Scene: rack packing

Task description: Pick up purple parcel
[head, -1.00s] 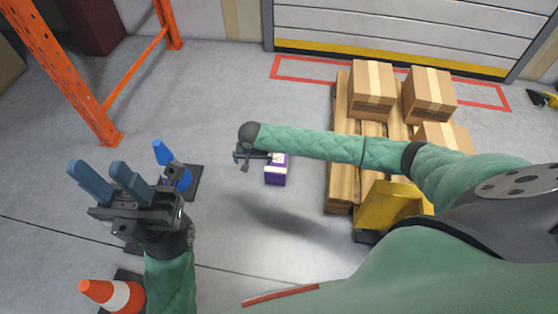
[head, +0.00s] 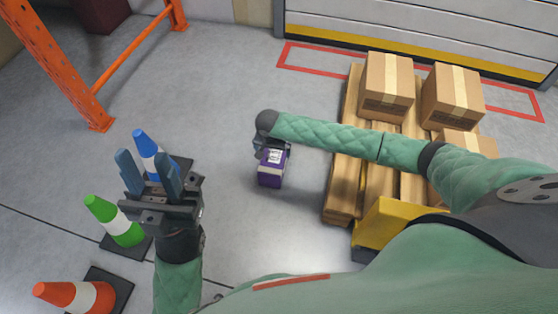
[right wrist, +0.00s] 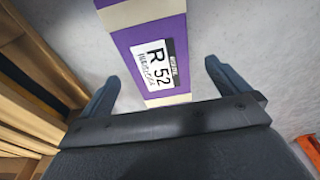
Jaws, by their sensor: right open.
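The purple parcel (head: 271,172) stands on the grey floor left of the pallet in the head view. In the right wrist view the parcel (right wrist: 120,42) shows purple sides, a pale band and a white label reading "R 52". My right gripper (right wrist: 162,82) is open, with its two fingers spread either side of the parcel's near end. I cannot tell whether they touch it. In the head view the right gripper (head: 268,142) is at the parcel's upper end, partly hidden by the wrist. My left gripper (head: 148,172) is open and empty, raised at the left.
A wooden pallet (head: 340,190) with several cardboard boxes (head: 388,82) stands right of the parcel, beside a yellow pallet-jack part (head: 390,225). An orange rack (head: 60,65) is behind.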

